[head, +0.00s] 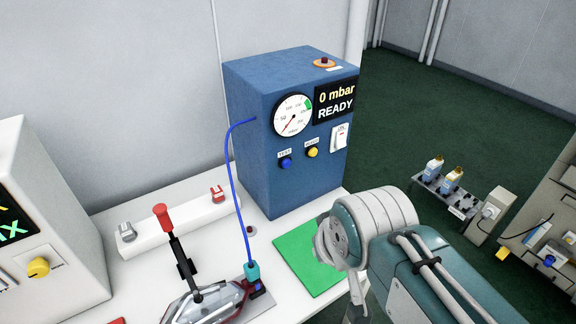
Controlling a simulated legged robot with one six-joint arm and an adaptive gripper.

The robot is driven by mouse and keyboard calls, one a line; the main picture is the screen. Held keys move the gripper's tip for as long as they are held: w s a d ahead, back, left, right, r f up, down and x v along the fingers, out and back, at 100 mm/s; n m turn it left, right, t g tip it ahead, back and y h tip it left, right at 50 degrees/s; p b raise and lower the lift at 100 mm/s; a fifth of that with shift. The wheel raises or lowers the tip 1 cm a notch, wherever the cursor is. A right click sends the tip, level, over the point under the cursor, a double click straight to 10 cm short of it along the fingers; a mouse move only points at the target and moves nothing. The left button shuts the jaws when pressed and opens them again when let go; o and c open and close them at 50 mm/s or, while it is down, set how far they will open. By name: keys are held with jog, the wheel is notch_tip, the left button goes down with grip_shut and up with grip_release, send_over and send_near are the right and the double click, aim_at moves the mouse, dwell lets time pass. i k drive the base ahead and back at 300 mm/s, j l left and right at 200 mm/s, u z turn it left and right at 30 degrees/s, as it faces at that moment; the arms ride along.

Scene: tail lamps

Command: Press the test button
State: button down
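The blue test box (250,140) stands on the white bench. Its front faces me at an angle, and its display (336,100) reads "0 mbar READY". The blue test button (286,162) sits low on the front, under a small label that seems to read TEST. A yellow button (312,152) is just right of it. A round gauge (292,115) is above them, its needle toward the lower left. My arm comes in from the lower right, with a joint in front of the box's lower right. My gripper is not in view.
A blue hose runs from the box to a teal connector (252,272) on a clamped tail lamp (200,308). A red-handled toggle clamp (163,217) stands upright there. A green mat (305,262) lies before the box. A white machine (45,190) stands left.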

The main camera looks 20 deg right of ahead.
aim_at(287, 162)
jog(key=j+z, duration=0.25)
jog(key=z, duration=0.15)
jog(key=k+j+z, duration=0.15)
jog(key=z, duration=0.25)
jog(key=k+j+z, duration=0.15)
jog(key=z, duration=0.25)
